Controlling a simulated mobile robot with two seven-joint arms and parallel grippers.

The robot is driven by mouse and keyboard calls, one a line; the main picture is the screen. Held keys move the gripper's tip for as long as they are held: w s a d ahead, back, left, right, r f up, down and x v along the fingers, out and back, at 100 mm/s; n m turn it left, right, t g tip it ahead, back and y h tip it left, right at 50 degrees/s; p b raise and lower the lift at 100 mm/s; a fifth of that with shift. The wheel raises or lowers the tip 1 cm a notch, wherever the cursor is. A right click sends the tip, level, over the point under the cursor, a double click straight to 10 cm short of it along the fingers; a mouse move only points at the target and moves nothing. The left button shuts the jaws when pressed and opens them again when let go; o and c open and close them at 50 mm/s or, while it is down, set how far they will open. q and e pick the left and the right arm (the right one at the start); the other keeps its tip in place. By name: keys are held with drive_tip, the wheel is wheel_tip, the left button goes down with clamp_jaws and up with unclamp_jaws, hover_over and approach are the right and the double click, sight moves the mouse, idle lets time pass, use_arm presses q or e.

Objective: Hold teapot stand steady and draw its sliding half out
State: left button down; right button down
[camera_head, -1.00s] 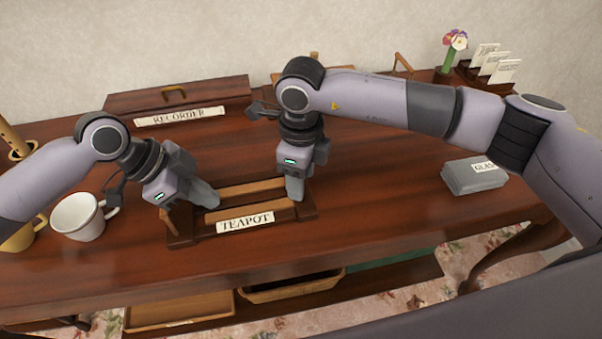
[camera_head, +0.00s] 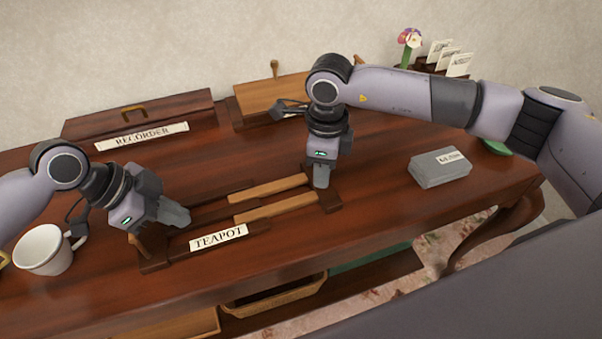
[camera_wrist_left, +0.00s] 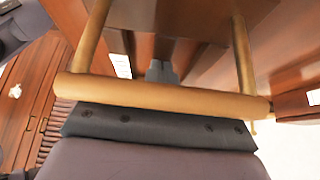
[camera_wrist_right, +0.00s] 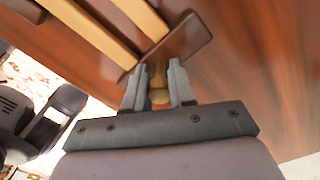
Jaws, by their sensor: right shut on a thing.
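The teapot stand (camera_head: 178,253) lies on the table in the head view, with a TEAPOT label (camera_head: 218,237) on its front. Its sliding half (camera_head: 275,209), with pale slats and a dark end piece, sticks out to the right of the dark left part. My right gripper (camera_head: 321,186) is shut on a small brown knob (camera_wrist_right: 158,82) at that end piece. My left gripper (camera_head: 178,217) is over the stand's left part, its fingers together. In the left wrist view a brass handle (camera_wrist_left: 160,95) crosses in front of those fingers; their exact contact is hidden.
A white mug (camera_head: 42,250) stands left of the stand. A RECORDER box (camera_head: 140,117) and a lighter wooden box (camera_head: 270,95) are behind. A grey labelled case (camera_head: 438,168) lies right of my right gripper, with bare tabletop between.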

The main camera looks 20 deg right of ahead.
use_arm(q)
drive_tip(key=shift+s+a+f, duration=0.15)
drive_tip(key=shift+a+f, duration=0.05)
drive_tip(key=shift+f, duration=0.25)
use_arm(e)
drive_tip(key=shift+d, duration=0.25)
drive_tip(key=c, duration=0.9)
unclamp_jaws()
wheel_tip(320, 180, up, 12)
use_arm(q)
wheel_tip(320, 180, up, 7)
drive_tip(key=p, duration=0.7)
drive_tip(key=shift+d+f, duration=0.15)
use_arm(e)
wheel_tip(320, 180, up, 7)
drive_tip(key=shift+f, duration=0.1)
use_arm(q)
drive_tip(key=shift+f, duration=0.1)
